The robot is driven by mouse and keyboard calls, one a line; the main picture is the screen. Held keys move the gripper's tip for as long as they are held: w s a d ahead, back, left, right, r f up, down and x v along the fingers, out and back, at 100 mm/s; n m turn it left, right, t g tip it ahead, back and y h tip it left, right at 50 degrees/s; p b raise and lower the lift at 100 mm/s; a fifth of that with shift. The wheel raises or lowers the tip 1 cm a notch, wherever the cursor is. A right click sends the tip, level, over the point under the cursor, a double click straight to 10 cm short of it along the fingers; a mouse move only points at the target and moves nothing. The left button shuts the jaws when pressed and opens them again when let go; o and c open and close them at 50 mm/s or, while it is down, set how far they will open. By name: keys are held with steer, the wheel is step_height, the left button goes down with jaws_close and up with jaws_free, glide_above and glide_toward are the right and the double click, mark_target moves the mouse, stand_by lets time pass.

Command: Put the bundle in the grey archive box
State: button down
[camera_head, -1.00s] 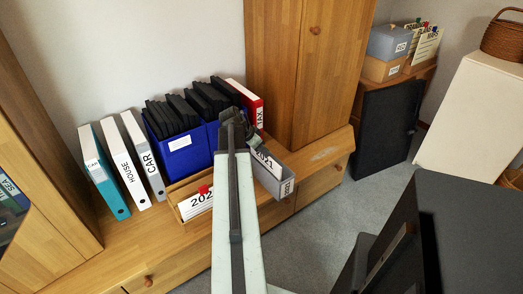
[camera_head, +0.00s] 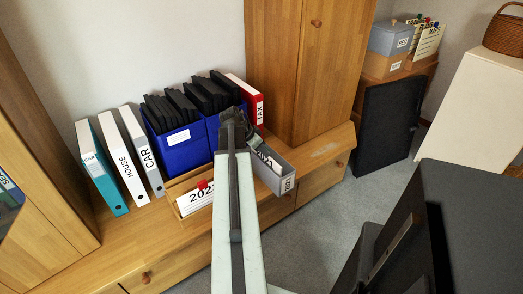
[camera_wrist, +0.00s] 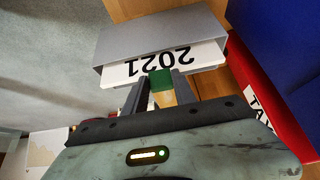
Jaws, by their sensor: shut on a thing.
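The bundle is a white card stack marked 2021 (camera_wrist: 165,64) with a green clip (camera_wrist: 161,82) on its edge. My gripper (camera_wrist: 160,92) is shut on it at the clip. The grey archive box (camera_wrist: 165,32) is just beyond in the wrist view, and the bundle appears to be partly inside its opening. In the head view the grey box (camera_head: 276,178) sits on the low wooden cabinet, right of my arm. My gripper (camera_head: 238,135) is over its back left end there, and my arm hides part of the box and bundle. How deep the bundle sits cannot be told.
A wooden tray (camera_head: 176,188) with a red-clipped bundle stands left of the grey box. Blue boxes (camera_head: 183,153) of black folders and a red binder (camera_head: 250,95) stand behind. White and teal binders (camera_head: 100,165) are left. A tall wooden cupboard (camera_head: 315,75) stands at the back right.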

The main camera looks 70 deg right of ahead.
steer(key=shift+h+b, duration=0.3)
steer(key=shift+b, duration=0.15)
steer(key=shift+c, duration=2.3)
jaws_free()
step_height(320, 180, up, 8)
steer(key=p, duration=0.8)
